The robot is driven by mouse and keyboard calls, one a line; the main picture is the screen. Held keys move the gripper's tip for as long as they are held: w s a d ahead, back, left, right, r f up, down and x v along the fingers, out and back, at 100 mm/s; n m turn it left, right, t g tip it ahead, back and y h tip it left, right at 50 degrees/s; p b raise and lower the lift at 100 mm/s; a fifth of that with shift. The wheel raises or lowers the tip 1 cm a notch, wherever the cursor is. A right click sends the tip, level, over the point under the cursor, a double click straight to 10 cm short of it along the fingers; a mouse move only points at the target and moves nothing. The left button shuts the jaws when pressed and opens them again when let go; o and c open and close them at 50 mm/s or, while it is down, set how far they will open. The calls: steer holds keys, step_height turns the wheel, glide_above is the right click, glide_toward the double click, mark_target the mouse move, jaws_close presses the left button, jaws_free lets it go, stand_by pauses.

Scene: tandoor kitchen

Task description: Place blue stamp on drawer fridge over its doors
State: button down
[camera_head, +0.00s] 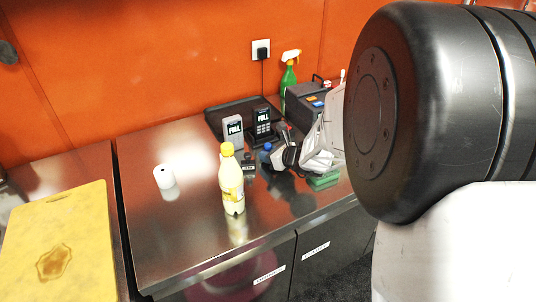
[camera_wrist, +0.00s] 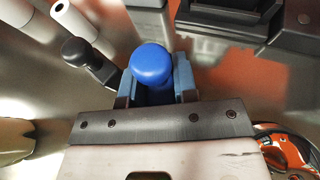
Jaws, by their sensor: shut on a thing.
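The blue stamp (camera_wrist: 152,65), with a round blue knob, is between the two fingers of my gripper (camera_wrist: 154,86) in the wrist view. My gripper is shut on it. In the head view my gripper (camera_head: 280,157) is low over the back right of the steel counter, and a small bit of the blue stamp (camera_head: 267,147) shows beside it. I cannot tell whether the stamp's base touches the counter. The drawer fridge (camera_head: 150,225) has a steel top and dark doors (camera_head: 318,243) with white labels in front.
A black stamp (camera_head: 248,162) stands just left of my gripper. A yellow-capped bottle (camera_head: 232,182) and a white roll (camera_head: 164,177) stand further left. Card terminals (camera_head: 233,131), a green spray bottle (camera_head: 289,80) and a green sponge (camera_head: 323,181) are close by. The front left counter is clear.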

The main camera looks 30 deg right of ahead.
steer(key=shift+f, duration=0.55)
steer(key=c, duration=0.8)
jaws_free()
steer(key=shift+s, duration=0.1)
steer(key=shift+v, duration=3.85)
steer(key=shift+d, duration=0.1)
steer(key=shift+r, duration=0.1)
